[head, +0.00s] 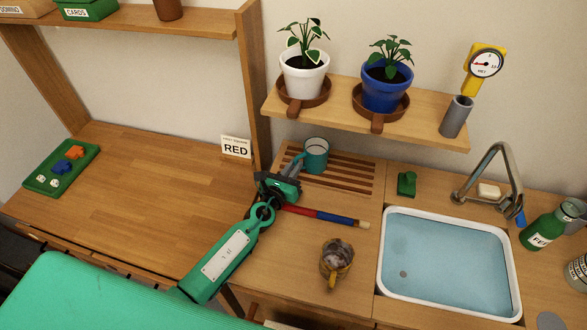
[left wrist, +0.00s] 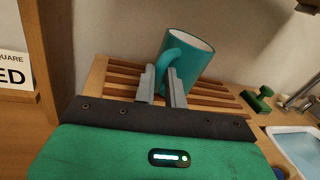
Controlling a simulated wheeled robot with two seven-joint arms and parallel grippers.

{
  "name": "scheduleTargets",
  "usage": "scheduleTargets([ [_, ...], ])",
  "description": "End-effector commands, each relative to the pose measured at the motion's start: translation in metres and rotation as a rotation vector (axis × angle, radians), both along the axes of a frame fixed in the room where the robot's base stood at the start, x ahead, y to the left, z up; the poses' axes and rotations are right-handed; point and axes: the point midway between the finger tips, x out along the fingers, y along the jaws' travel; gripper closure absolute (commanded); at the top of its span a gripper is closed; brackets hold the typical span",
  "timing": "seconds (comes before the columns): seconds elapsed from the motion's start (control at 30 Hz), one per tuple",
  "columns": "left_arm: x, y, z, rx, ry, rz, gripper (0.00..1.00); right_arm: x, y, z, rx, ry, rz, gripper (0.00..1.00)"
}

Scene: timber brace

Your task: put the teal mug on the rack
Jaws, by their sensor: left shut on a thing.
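The teal mug (head: 315,158) is at the slatted wooden rack (head: 345,181), over its back left part, and looks upright in the head view. My left gripper (head: 297,163) is shut on the mug's handle, with its arm reaching from the front. In the left wrist view the two grey fingers (left wrist: 162,88) close around the handle of the mug (left wrist: 195,62), and the rack slats (left wrist: 125,78) show below and behind it. I cannot tell whether the mug's base touches the slats. My right gripper is not in view.
A red and blue stick (head: 325,216) lies in front of the rack. A patterned mug (head: 336,262) stands nearer the front. A green stamp-like object (head: 406,184) and the water-filled sink (head: 445,262) are to the right. A shelf with potted plants (head: 400,114) hangs above.

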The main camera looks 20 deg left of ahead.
Motion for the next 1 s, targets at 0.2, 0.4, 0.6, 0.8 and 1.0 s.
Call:
scheduleTargets([
  [0.2,0.0,0.0,-0.003,0.0,0.0,0.0,0.67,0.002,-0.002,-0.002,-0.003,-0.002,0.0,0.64],
  [0.4,0.0,0.0,-0.003,0.0,0.0,0.0,0.66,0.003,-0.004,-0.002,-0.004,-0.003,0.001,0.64],
  [0.6,-0.001,0.0,0.002,-0.001,0.001,0.0,0.66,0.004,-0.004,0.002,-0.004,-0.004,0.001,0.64],
  [0.8,-0.03,0.006,-0.001,-0.002,0.002,0.0,0.66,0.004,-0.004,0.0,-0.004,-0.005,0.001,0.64],
  [1.0,-0.067,0.015,-0.002,-0.001,0.002,0.0,0.66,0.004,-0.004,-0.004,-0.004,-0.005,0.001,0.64],
])
